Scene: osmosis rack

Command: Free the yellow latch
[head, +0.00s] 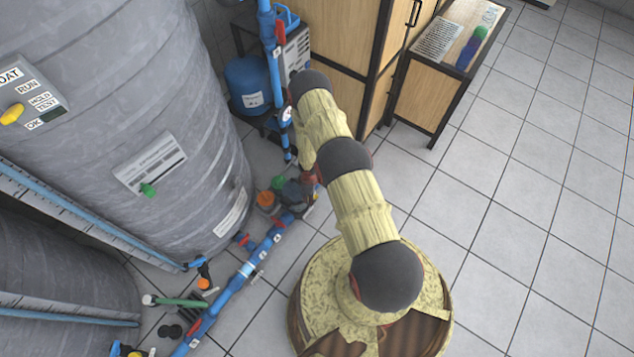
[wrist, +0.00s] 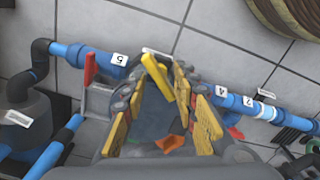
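A yellow bar-shaped piece, which looks like the latch (wrist: 158,76), shows in the wrist view between and just beyond my fingertips. It lies tilted, near a blue pipe with white number labels. My gripper (wrist: 164,90) has its yellow-padded fingers apart, one on each side of the bar. I cannot tell whether either finger touches it. In the head view my arm reaches down to the pipe fittings beside the large grey tank, and my gripper is mostly hidden there behind my arm. The latch cannot be made out clearly in that view.
The blue pipe (wrist: 235,101) runs on both sides of my gripper. A red handle (wrist: 90,68) stands on its left part. An orange part (wrist: 170,143) shows between my fingers. The grey tank (head: 130,90) and wooden cabinet (head: 335,40) flank the arm. Tiled floor (head: 530,200) is clear at right.

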